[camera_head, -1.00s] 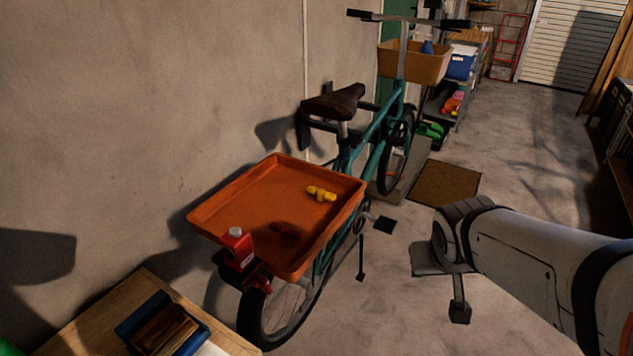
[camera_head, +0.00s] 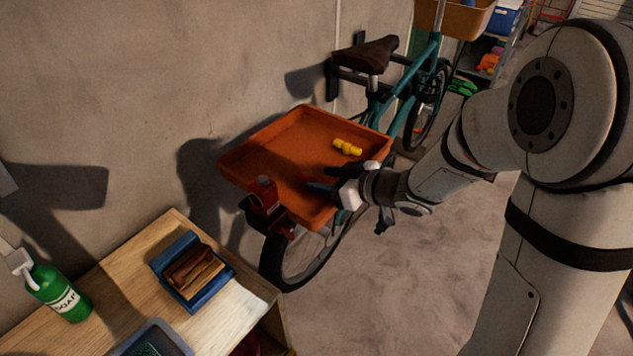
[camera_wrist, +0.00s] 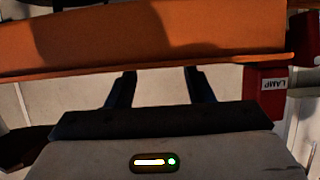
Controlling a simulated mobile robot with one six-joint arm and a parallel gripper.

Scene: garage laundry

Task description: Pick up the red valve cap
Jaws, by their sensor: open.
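The orange tray (camera_head: 245,160) sits on the rear of the teal bicycle. My gripper (camera_head: 322,180) is at the tray's near right side in the head view, fingers pointing left over it. In the wrist view my gripper (camera_wrist: 160,78) is open and empty, with its two dark fingers apart below the wall of the tray (camera_wrist: 200,30). I cannot clearly make out a red valve cap; a dim reddish patch lies in the shaded tray by the fingertips. A dark shape at the top of the wrist view is too cut off to name.
A yellow piece (camera_head: 347,147) lies in the tray. A wooden bench (camera_head: 130,270) with a green soap bottle (camera_head: 62,295) stands at the lower left.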

